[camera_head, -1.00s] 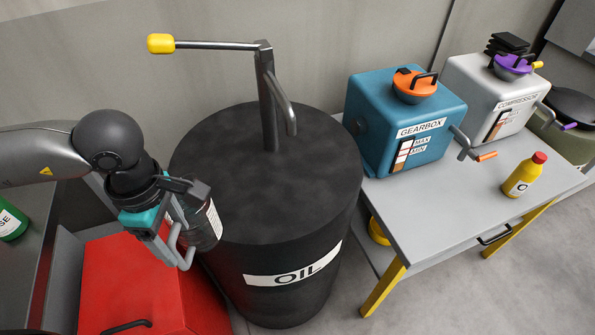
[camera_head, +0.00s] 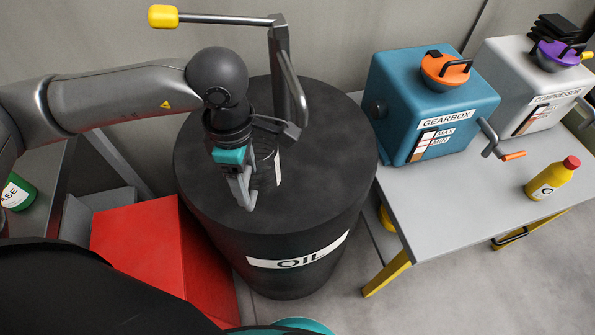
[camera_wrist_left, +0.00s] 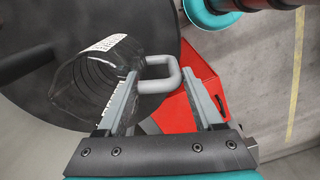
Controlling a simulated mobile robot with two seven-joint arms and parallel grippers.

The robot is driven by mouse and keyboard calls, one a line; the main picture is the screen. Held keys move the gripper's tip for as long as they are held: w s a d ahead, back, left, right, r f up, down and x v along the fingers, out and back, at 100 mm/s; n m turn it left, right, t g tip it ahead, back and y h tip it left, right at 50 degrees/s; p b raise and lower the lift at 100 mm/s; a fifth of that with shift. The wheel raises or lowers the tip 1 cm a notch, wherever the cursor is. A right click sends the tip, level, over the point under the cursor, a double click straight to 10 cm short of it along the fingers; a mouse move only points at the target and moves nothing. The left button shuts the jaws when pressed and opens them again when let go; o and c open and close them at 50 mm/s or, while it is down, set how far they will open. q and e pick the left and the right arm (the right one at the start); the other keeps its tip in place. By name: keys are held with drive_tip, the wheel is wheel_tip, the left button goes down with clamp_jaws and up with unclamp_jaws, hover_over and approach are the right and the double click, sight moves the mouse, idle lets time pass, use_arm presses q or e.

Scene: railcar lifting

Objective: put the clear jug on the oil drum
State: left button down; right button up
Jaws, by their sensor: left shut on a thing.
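The oil drum (camera_head: 330,150) is a wide black barrel with a white OIL label and a pump on top. My left gripper (camera_head: 248,185) is over the left part of the drum's top. It is shut on the grey handle of the clear jug (camera_head: 272,165), which is mostly hidden behind the gripper. In the left wrist view the jug (camera_wrist_left: 85,85) shows its clear ribbed wall and white label, with its handle (camera_wrist_left: 160,75) between the fingers. I cannot tell whether the jug touches the drum's top. My right gripper is not in view.
The pump's spout (camera_head: 292,95) and yellow-ended lever (camera_head: 163,16) rise behind the gripper. A red box (camera_head: 145,245) stands left of the drum. At right, a table (camera_head: 450,215) holds a blue gearbox (camera_head: 430,105), a compressor (camera_head: 535,90) and a yellow bottle (camera_head: 552,178).

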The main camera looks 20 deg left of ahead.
use_arm(q)
drive_tip(key=w+d+f+p, duration=0.1)
drive_tip(key=w+d+f, duration=0.2)
drive_tip(key=w+d, duration=0.2)
drive_tip(key=shift+w+d+f, duration=0.15)
drive_tip(key=shift+d+f, duration=0.1)
drive_tip(key=shift+d, duration=1.1)
drive_tip(key=shift+c, duration=1.5)
unclamp_jaws()
drive_tip(key=shift+f, duration=0.1)
wheel_tip(320, 180, up, 12)
